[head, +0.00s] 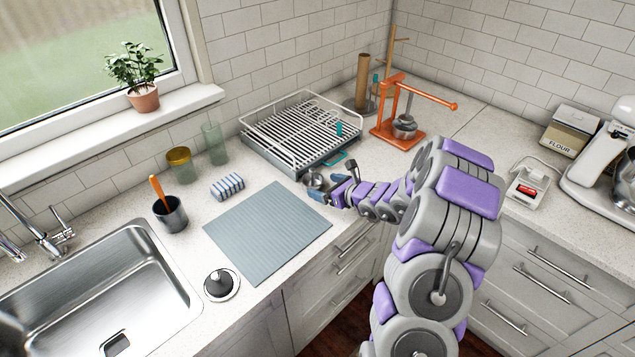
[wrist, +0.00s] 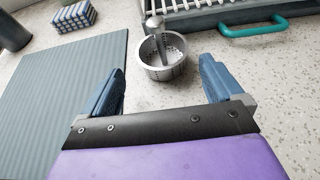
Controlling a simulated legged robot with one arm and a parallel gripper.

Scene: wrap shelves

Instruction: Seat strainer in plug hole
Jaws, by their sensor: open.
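The strainer (wrist: 162,58) is a small metal basket with holes and an upright knobbed post, standing on the counter just beyond my fingertips in the wrist view. In the head view the strainer (head: 315,179) is small and partly hidden by my gripper. My gripper (wrist: 160,75) is open and empty, its two blue fingers apart on either side of the line to the strainer; it also shows in the head view (head: 322,191). The sink (head: 110,275) is at the lower left. A dark square opening, likely the plug hole (head: 117,343), shows in its floor, cut by the frame edge.
A ribbed grey mat (head: 268,232) lies between sink and strainer. The dish rack (head: 300,135) stands behind the strainer, with a teal handle (wrist: 253,28) nearby. A black-knobbed round plug (head: 221,284) sits by the sink's right edge. A dark cup (head: 170,214) and striped sponge (head: 227,187) stand behind.

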